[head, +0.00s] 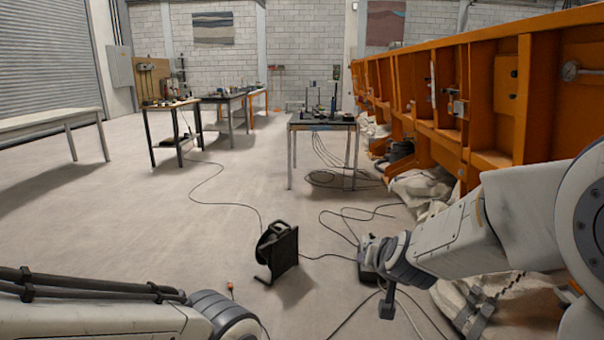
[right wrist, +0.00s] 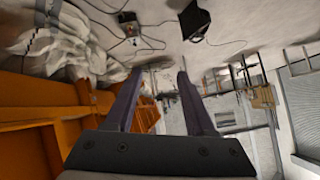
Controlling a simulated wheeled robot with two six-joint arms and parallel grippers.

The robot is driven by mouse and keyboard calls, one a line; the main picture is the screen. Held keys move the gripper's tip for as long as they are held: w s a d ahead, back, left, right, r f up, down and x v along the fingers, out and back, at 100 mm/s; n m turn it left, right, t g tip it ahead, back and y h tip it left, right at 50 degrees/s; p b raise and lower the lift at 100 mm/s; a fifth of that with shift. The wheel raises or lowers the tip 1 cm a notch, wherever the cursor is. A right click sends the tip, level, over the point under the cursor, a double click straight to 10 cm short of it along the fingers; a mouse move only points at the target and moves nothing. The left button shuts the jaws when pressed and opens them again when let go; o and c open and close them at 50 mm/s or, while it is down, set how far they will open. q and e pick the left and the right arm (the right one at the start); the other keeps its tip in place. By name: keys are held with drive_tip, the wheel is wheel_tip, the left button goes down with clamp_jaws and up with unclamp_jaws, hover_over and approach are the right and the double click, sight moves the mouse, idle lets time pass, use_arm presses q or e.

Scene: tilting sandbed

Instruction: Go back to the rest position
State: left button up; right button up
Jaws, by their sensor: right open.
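My right gripper (right wrist: 157,80) shows in the right wrist view with its two dark fingers apart and nothing between them. In the head view my right arm reaches in from the right, above the floor beside the orange frame, and I cannot make out its fingers clearly. My left arm lies across the lower left corner of the head view, and its gripper is out of the picture. The task names no object.
The orange sandbed frame (head: 530,95) runs along the right, with pale bags (head: 421,187) below. A black cable reel (head: 277,251) stands on the floor ahead, with loose cables around. A small table (head: 322,124) stands farther back. Open floor (head: 110,220) lies to the left.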

drive_tip(key=s+a+f+n+g+y, duration=0.2)
drive_tip(key=s+a+n+g+y, duration=0.15)
drive_tip(key=s+a, duration=0.6)
drive_tip(key=s+a+f+n+g+h, duration=0.1)
drive_tip(key=s+a+f+n+g, duration=0.2)
drive_tip(key=s, duration=0.7)
drive_tip(key=s+a+n+g+h, duration=0.1)
drive_tip(key=s+n+g, duration=0.25)
drive_tip(key=s, duration=0.65)
wheel_tip(320, 180, up, 20)
drive_tip(key=s+n+p, duration=0.1)
drive_tip(key=p, duration=1.9)
drive_tip(key=shift+s+d, duration=0.2)
drive_tip(key=shift+d, duration=0.25)
